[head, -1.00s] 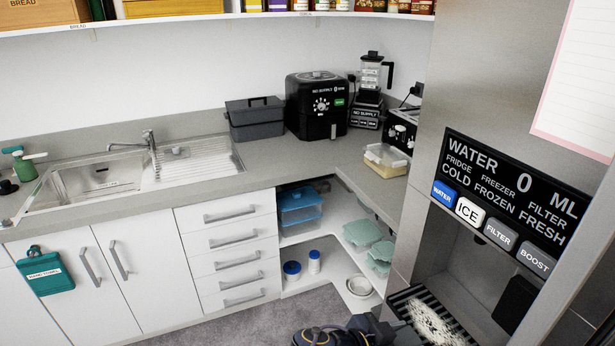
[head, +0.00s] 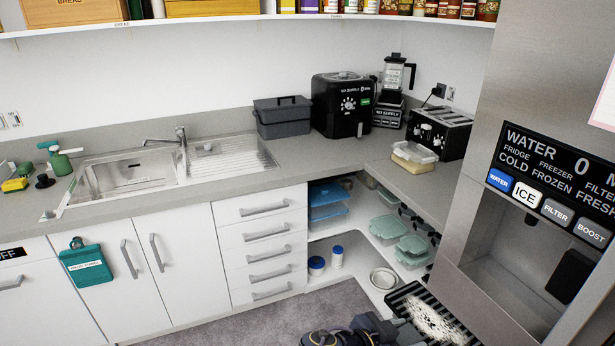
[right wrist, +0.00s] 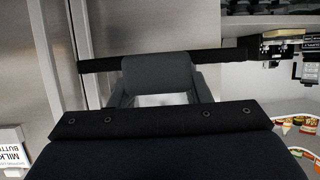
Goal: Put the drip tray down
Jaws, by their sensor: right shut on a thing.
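The drip tray (head: 408,295) is a black slatted tray with a whitish patch on top. It is at the bottom of the head view, in front and to the left of the fridge dispenser recess (head: 495,280), clear of it. My right gripper (head: 400,325) is shut on the tray's near left edge, partly cut off by the frame. In the right wrist view, my right gripper's grey fingers (right wrist: 158,85) close on the tray's dark edge (right wrist: 225,57). My left gripper is not in view.
The grey counter (head: 370,178) carries a sink (head: 125,178), air fryer (head: 341,105), toaster (head: 440,132) and a food container (head: 413,158). Open shelves below hold teal containers (head: 388,228) and a white bowl (head: 383,279).

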